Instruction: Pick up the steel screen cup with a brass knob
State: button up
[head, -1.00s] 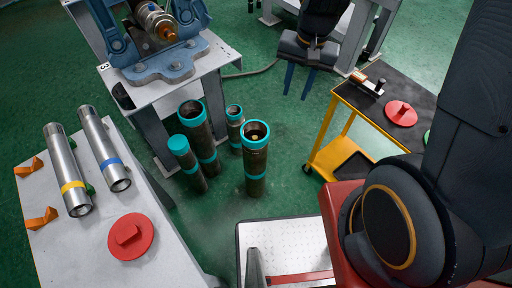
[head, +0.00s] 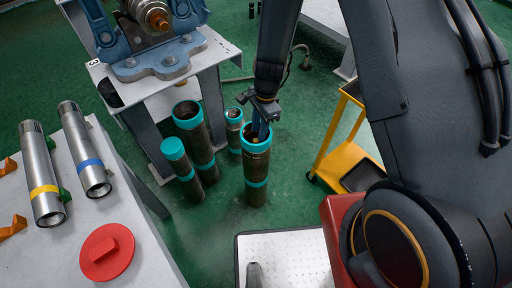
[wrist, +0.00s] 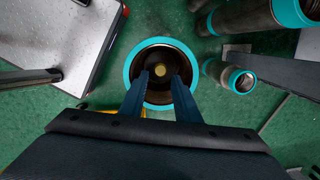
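The brass knob (wrist: 160,71) shows as a small round gold spot inside the dark mouth of a standing pipe (wrist: 134,62) with a teal collar. The steel cup body under the knob is too dark to make out. In the head view the same pipe (head: 256,167) stands upright on the floor. My gripper (head: 260,138) points down into its mouth. In the wrist view my gripper (wrist: 160,79) is open, its two blue fingers apart, with the knob in the gap just beyond the tips. Nothing is held.
More teal-collared pipes (head: 194,135) stand close on the left, with a small one (head: 234,128) right beside. A vise table (head: 190,75) stands behind them. A bench (head: 120,215) with steel tubes and a red disc is at left. A yellow cart (head: 340,155) is at right.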

aim_at(256, 140)
jog(key=shift+s+a+f, duration=0.1)
jog(key=shift+a+f, duration=0.1)
jog(key=shift+f, duration=0.95)
jog(key=shift+s+a+f, duration=0.1)
jog(key=shift+a+f, duration=0.1)
jog(key=shift+f, duration=0.95)
grip_shut()
jog(key=shift+r, duration=0.1)
